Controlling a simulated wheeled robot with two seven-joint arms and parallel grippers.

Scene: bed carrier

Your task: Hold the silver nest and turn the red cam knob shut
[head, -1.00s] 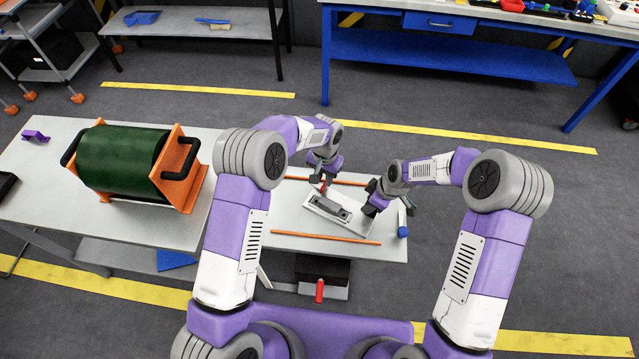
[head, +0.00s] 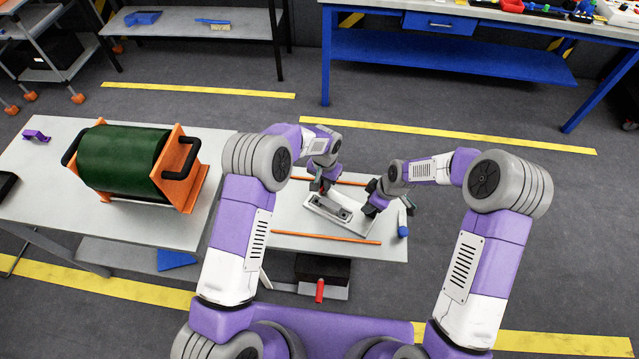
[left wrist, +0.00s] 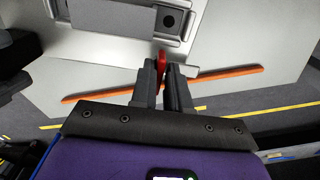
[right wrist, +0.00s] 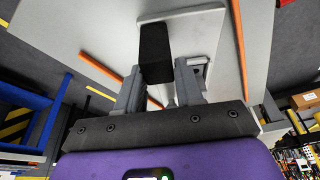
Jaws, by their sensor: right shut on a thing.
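The silver nest (head: 328,213) lies tilted across the small table, a long pale plate with a grey raised part; it also shows at the top of the left wrist view (left wrist: 112,38). The red cam knob (left wrist: 161,58) stands at its near edge there, between the fingertips of my left gripper (left wrist: 164,66). These fingers are a narrow gap apart; contact with the knob is unclear. My right gripper (right wrist: 160,82) is shut on a black block (right wrist: 155,50) at the nest's right end (head: 362,214), its fingers on either side.
Orange strips (head: 325,237) edge the small table (head: 285,212). A blue-ended tool (head: 403,230) lies at its right edge. A green roll in an orange carrier (head: 125,160) stands on the left table. A red-handled item (head: 320,290) sits below the front edge.

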